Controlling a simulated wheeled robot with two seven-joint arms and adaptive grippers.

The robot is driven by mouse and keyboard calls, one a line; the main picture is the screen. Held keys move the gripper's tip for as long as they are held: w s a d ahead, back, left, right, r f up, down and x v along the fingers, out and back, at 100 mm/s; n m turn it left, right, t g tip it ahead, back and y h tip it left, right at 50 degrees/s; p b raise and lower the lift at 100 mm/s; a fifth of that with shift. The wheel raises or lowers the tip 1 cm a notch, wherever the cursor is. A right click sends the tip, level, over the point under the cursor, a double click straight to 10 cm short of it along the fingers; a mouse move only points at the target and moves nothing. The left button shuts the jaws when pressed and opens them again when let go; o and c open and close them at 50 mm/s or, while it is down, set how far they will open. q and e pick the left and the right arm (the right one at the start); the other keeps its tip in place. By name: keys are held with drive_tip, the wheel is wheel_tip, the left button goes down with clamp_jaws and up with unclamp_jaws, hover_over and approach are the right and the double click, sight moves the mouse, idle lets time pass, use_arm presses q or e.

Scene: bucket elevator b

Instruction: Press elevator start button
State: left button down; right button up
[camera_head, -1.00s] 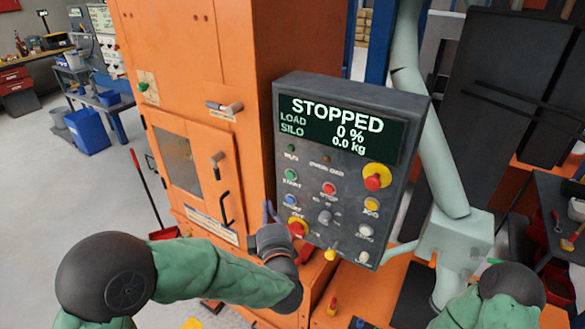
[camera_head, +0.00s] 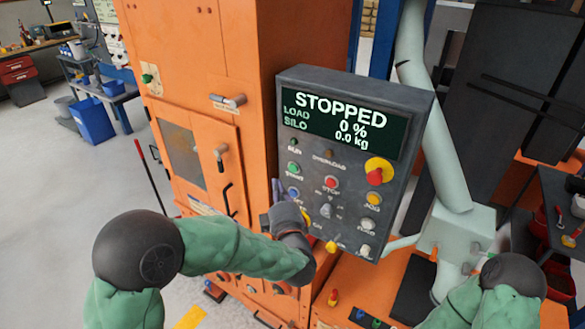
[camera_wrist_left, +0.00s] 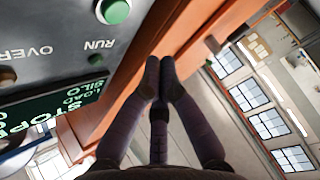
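The grey control panel (camera_head: 345,165) shows "STOPPED", load 0 % and silo 0.0 kg. Its green start button (camera_head: 293,168) sits on the left side, below the small RUN lamp (camera_head: 293,142). In the left wrist view the green button (camera_wrist_left: 115,10) is at the top edge, left of the fingers. My left gripper (camera_head: 277,190) is beside the panel's left edge, a little below and left of the start button, apart from it. In the wrist view its fingertips (camera_wrist_left: 160,75) are together with nothing between them. My right gripper is out of view; only part of its arm shows.
A blue button (camera_head: 293,193) lies just below the start button, close to my left gripper. A red stop button (camera_head: 331,183) and a large red knob on yellow (camera_head: 376,175) are to the right. The orange cabinet (camera_head: 200,60) stands behind and left of the panel.

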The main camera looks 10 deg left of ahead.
sight(285, 162)
use_arm(q)
drive_tip(key=shift+w+d+b, duration=0.1)
drive_tip(key=shift+w+d, duration=0.15)
drive_tip(key=shift+w, duration=0.5)
drive_tip(key=shift+w+d+b, duration=0.15)
drive_tip(key=shift+w+d, duration=0.15)
drive_tip(key=shift+w, duration=0.45)
drive_tip(key=shift+w+d+b, duration=0.1)
drive_tip(key=shift+w+d, duration=0.15)
drive_tip(key=shift+w, duration=0.5)
drive_tip(key=shift+w, duration=0.15)
drive_tip(key=shift+w+d+b, duration=0.15)
drive_tip(key=shift+w+b, duration=0.1)
drive_tip(key=shift+b, duration=0.1)
drive_tip(key=shift+w+d, duration=0.15)
drive_tip(key=shift+w, duration=0.15)
idle(0.4)
drive_tip(key=shift+s+b, duration=0.15)
drive_tip(key=shift+b, duration=0.15)
drive_tip(key=shift+s+a, duration=0.3)
drive_tip(key=shift+s, duration=0.3)
